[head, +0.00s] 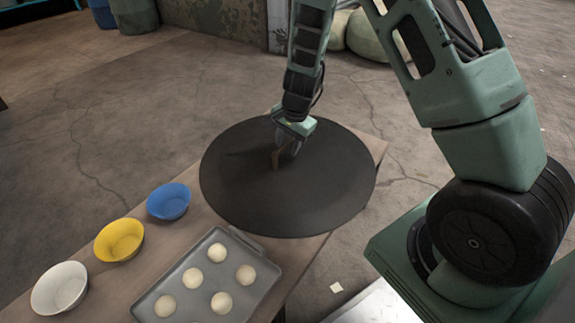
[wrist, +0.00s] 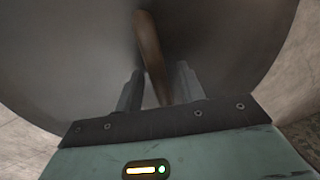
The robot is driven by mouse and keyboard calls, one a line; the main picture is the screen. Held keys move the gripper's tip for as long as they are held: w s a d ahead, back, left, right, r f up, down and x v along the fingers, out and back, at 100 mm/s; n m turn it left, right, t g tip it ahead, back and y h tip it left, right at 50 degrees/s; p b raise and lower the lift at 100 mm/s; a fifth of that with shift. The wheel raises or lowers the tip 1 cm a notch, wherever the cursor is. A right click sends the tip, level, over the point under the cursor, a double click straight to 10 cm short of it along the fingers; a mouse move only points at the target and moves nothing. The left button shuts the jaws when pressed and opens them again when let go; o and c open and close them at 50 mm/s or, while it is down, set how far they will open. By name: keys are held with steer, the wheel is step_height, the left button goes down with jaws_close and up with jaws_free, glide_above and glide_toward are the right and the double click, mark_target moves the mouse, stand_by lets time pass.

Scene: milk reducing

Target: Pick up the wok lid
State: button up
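The wok lid (head: 325,190) is a large dark round disc at the far end of the wooden table in the head view. Its upright brown handle (head: 275,160) stands near the middle. My gripper (head: 287,148) is low over the lid at the handle. In the wrist view, the handle (wrist: 151,55) comes down between my two gripper fingers (wrist: 159,88), over the grey lid surface (wrist: 80,55). Narrow gaps seem to show on both sides of the handle, so the fingers look open around it. What lies under the lid is hidden.
A grey tray (head: 262,262) with several white dough balls lies close to the lid's near edge. A blue bowl (head: 169,201), a yellow bowl (head: 119,240) and a white bowl (head: 60,288) line the table's left side. Floor around is mostly clear.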

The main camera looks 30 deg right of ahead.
jaws_close()
steer(key=shift+r, duration=0.1)
